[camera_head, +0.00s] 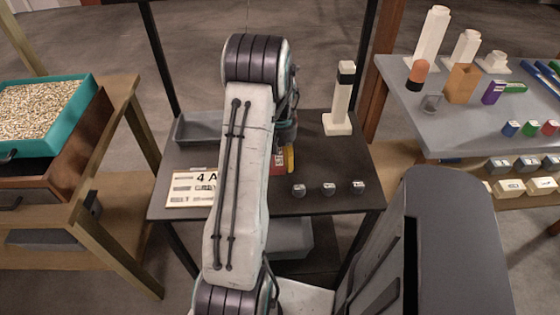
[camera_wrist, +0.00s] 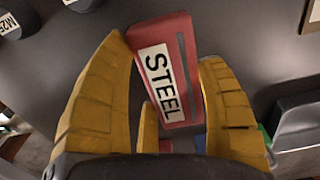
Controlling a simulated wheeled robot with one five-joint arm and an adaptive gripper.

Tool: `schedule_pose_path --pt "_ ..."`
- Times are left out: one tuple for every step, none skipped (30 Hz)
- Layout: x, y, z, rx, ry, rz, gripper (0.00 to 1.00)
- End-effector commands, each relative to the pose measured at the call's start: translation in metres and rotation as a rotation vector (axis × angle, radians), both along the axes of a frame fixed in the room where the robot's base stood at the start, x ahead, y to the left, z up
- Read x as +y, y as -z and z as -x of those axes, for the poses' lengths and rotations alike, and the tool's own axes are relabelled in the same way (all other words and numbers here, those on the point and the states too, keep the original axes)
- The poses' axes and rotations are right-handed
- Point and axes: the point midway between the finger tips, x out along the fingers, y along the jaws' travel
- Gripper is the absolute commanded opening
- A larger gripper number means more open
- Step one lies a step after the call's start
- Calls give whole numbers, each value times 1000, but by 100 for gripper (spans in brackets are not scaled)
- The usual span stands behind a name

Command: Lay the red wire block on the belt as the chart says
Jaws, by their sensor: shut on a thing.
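A red block (camera_wrist: 184,45) with a white label reading STEEL is between the yellow fingers of my gripper (camera_wrist: 163,60) in the wrist view. The gripper is shut on it. The block stands tilted in the picture over a dark surface; I cannot tell whether it touches that surface. In the head view my arm hides most of the gripper, and only a bit of the red block (camera_head: 276,161) shows beside a yellow finger. A white chart card (camera_head: 190,189) lies at the left of the dark table, its text partly covered by my arm. I cannot make out a distinct belt.
Several small dark labelled pieces, one of them here (camera_head: 328,188), sit on the dark table (camera_head: 230,208). A grey tray (camera_head: 197,128) and a white post (camera_head: 340,105) stand at its back. The right table (camera_head: 430,110) holds many coloured parts. A teal bin (camera_head: 85,95) stands left.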

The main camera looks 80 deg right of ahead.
Motion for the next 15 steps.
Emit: schedule_pose_path --pt "1 2 0 1 0 -6 31" --pt "1 5 0 1 0 -6 31" --pt "2 10 0 1 0 -7 31" --pt "1 16 0 1 0 -5 31" --pt "1 20 0 0 0 -4 31" --pt "1 24 0 0 0 -4 31" --pt "1 26 0 0 0 -3 31" --pt "1 28 0 1 0 -2 31" --pt "0 29 0 0 0 -1 31" --pt "0 30 0 0 0 -1 31" --pt "0 31 0 0 0 -1 31" --pt "0 31 0 0 0 -1 31" --pt "0 31 0 0 0 0 31" --pt "0 31 0 0 0 0 31" --pt "0 31 0 0 0 0 31"
